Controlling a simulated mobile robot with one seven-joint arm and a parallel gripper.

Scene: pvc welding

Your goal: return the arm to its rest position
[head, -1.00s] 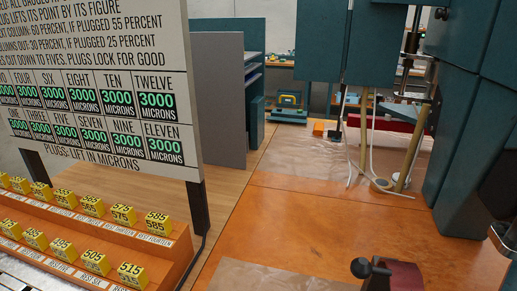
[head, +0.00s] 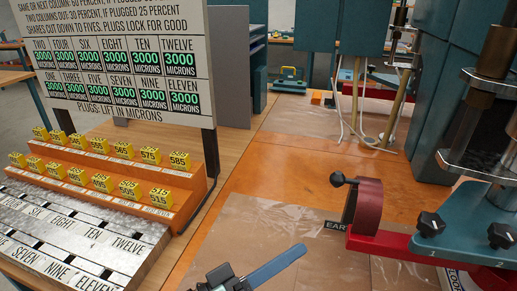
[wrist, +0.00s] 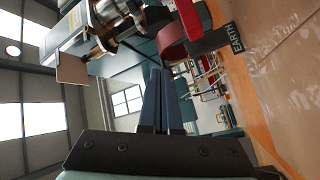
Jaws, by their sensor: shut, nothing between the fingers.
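My gripper (wrist: 163,100) shows in the wrist view with its two dark fingers together and nothing between them. It points out over the room, with the welding machine's parts at the upper left and the table surface at the right. In the head view, a dark piece with a blue bar (head: 270,268) at the bottom middle looks like the end of my arm, over the table in front of the machine. It is cut off by the lower edge, so the rest of my arm is hidden there.
A teal machine (head: 475,225) with a red base and a maroon ring (head: 364,212) stands at the right. A stepped orange rack (head: 195,165) holds yellow labelled blocks below a sign board (head: 128,75). A metal slotted plate (head: 75,235) lies at the lower left. The middle orange table (head: 285,180) is clear.

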